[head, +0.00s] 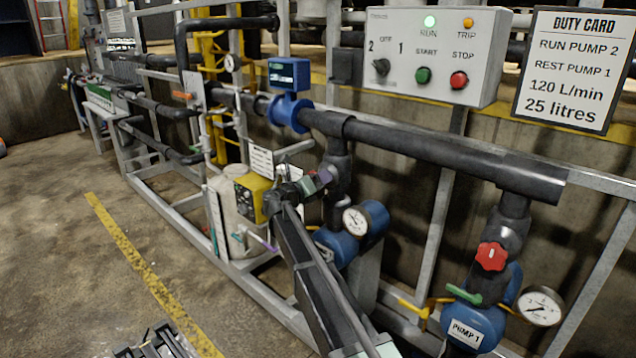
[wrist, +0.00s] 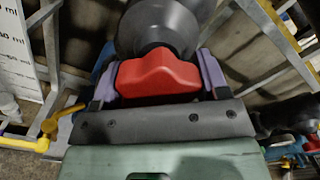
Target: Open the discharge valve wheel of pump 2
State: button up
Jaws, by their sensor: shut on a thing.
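A red valve wheel (wrist: 158,80) fills the middle of the wrist view, on a dark grey valve body (wrist: 160,25). My gripper (wrist: 158,75) is shut on the wheel, one purple finger pad on each side of it. In the head view my gripper (head: 314,184) is at the dark riser pipe (head: 338,170) above a blue pump (head: 374,222) with a round gauge (head: 356,221). Only a sliver of the wheel (head: 325,176) shows there. My arm hides part of this pump, and I see no number on it.
Pump 1 (head: 478,322), labelled, stands to the right with its own red wheel (head: 491,256), green lever (head: 462,294) and gauge (head: 540,306). A control panel (head: 434,50) shows a lit green RUN lamp. A duty card (head: 573,70) says run pump 2.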

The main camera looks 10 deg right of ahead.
jog(key=shift+n, duration=0.4)
jog(key=o, duration=0.9)
jog(key=v, duration=1.1)
